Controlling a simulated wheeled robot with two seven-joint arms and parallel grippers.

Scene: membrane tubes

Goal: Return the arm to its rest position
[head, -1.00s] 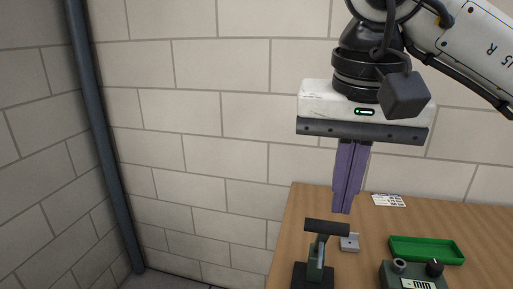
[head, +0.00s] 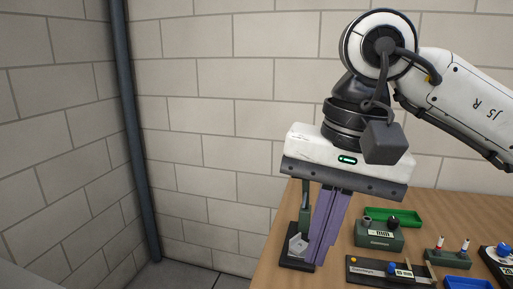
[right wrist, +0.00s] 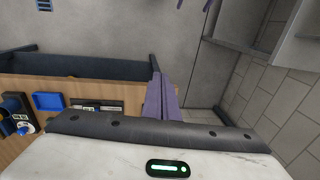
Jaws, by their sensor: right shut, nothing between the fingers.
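My right gripper (head: 314,258) hangs down at the left end of the table in the head view. Its purple fingers are shut together, tilted, with nothing between them. They pass in front of a dark green stand (head: 305,205) with a black base (head: 295,264) and a small grey bracket (head: 298,246), hiding part of them. Whether the fingers touch the stand I cannot tell. The shut purple fingers (right wrist: 160,98) also show in the right wrist view. Two purple tips (right wrist: 193,4) at the top edge there may be my left gripper, mostly cut off.
Right of the gripper on the wooden table (head: 336,272) are a green box with knobs (head: 379,240), a green tray (head: 405,225), a black panel (head: 364,281), a holder with capped tubes (head: 449,259) and a blue tray (head: 468,284). A brick wall (head: 230,100) stands behind.

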